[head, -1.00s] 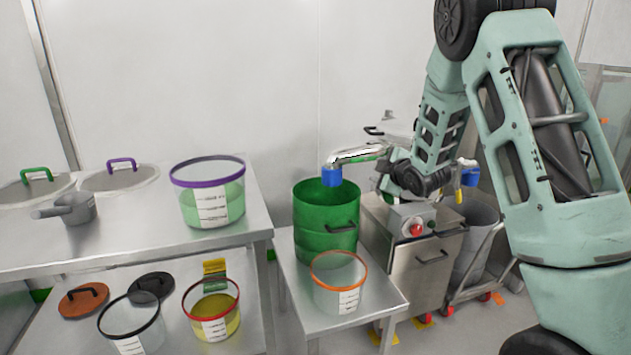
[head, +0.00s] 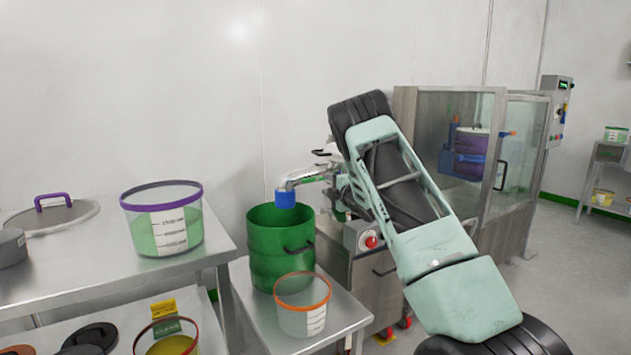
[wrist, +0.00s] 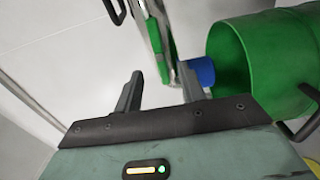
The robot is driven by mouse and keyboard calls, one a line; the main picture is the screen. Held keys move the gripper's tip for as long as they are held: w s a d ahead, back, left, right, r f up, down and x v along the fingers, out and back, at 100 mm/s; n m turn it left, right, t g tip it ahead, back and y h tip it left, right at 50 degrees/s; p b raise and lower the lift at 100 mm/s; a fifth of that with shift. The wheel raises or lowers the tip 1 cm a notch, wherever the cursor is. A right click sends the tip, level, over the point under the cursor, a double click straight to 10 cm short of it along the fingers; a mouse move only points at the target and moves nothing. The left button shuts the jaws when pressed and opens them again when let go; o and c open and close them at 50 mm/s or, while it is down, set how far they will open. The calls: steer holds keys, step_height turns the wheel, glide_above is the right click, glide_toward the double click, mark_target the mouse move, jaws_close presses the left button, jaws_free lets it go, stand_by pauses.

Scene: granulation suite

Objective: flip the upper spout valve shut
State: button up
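A metal spout (head: 302,178) sticks out to the left over a green drum (head: 280,262) and ends in a blue outlet (head: 285,199). The wrist view shows the blue outlet (wrist: 201,72) beside the drum's mouth (wrist: 262,60). A green lever-like strip (wrist: 157,45) lies along the spout there; a little green also shows on the spout in the head view. My gripper (wrist: 161,72) is open and empty, its fingertips just short of the spout and green strip. In the head view my arm hides the gripper. I cannot tell the valve's position for certain.
A clear tub with an orange rim (head: 303,305) stands in front of the drum on a low steel table (head: 345,312). A purple-rimmed tub (head: 163,220) is on the left bench. A steel cabinet with a red button (head: 370,242) and a glass enclosure (head: 450,120) stand right.

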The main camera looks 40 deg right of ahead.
mark_target(317, 180)
steer(key=x, duration=0.7)
steer(key=shift+w+d, duration=0.15)
steer(key=shift+w, duration=0.2)
jaws_close()
